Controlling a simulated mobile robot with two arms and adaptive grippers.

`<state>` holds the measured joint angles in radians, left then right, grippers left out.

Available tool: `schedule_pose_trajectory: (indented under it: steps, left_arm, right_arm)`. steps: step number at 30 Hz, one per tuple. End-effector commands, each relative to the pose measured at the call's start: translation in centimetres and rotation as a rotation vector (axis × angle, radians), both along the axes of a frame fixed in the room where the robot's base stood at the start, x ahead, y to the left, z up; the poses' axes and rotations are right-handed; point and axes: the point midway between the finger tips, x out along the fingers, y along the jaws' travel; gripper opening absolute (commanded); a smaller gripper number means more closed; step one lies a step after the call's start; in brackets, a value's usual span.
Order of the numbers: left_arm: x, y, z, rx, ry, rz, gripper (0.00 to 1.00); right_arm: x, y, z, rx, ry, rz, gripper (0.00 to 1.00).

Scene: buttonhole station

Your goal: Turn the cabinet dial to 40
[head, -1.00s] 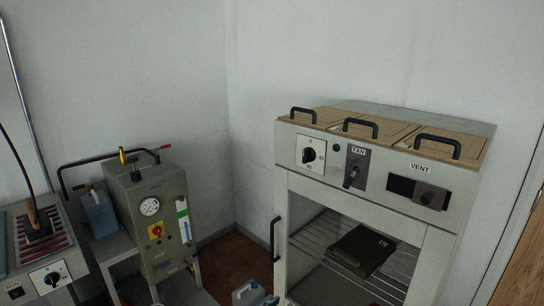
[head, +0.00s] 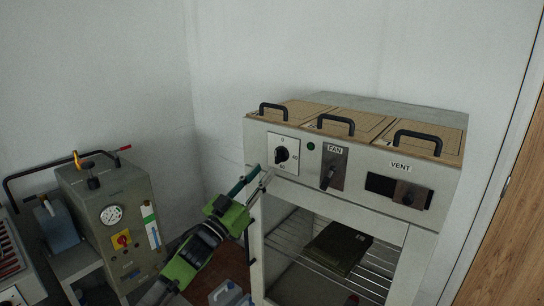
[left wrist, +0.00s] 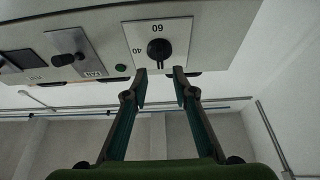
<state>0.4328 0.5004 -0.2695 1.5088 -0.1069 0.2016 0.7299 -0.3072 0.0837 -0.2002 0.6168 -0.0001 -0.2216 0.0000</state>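The cabinet dial (head: 281,154) is a black knob on a white square plate at the upper left of the cabinet front. It also shows in the left wrist view (left wrist: 159,49), upside down, with the marks 60 and 40 readable on its plate. I cannot tell exactly where its pointer stands. My left gripper (head: 262,180), green with dark fingers, is just below and left of the dial plate. In the left wrist view its fingers (left wrist: 160,73) are apart and empty, with the knob just beyond the gap between the tips. My right gripper is not in view.
The cabinet (head: 380,222) also has a FAN switch (head: 328,177), a VENT slider (head: 405,194), a green lamp (head: 311,146) and black handles on top. A rack inside holds a dark slab (head: 340,247). A grey machine with a gauge (head: 111,215) stands at left.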

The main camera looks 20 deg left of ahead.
Motion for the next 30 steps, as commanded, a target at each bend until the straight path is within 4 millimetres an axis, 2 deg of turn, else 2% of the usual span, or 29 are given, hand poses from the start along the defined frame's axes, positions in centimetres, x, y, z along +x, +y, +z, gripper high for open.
schedule_pose_trajectory:
  steps: [1,9,15,23,24,26,30]
  left_arm:
    - [1.0,-0.4,1.0,-0.002,-0.002,0.000,0.25]
    - [4.5,-1.7,2.1,0.000,0.000,0.001,0.25]
    - [5.4,-2.0,2.4,0.001,0.001,0.000,0.25]
    - [5.5,-2.0,2.3,0.002,0.002,0.000,0.25]
    - [5.5,-2.0,2.3,0.001,0.001,0.000,0.15]
    - [5.5,-2.0,2.3,0.001,0.001,0.000,0.00]
    - [5.4,-2.0,2.3,0.001,0.001,0.000,0.00]
  right_arm:
    - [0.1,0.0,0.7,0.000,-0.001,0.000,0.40]
    - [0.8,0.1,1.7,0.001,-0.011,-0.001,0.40]
    - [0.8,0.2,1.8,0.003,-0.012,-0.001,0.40]
    - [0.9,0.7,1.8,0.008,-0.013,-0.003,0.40]
    - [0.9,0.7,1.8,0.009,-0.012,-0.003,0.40]
    - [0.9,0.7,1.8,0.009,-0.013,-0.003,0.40]
    - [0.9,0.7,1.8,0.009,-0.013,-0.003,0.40]
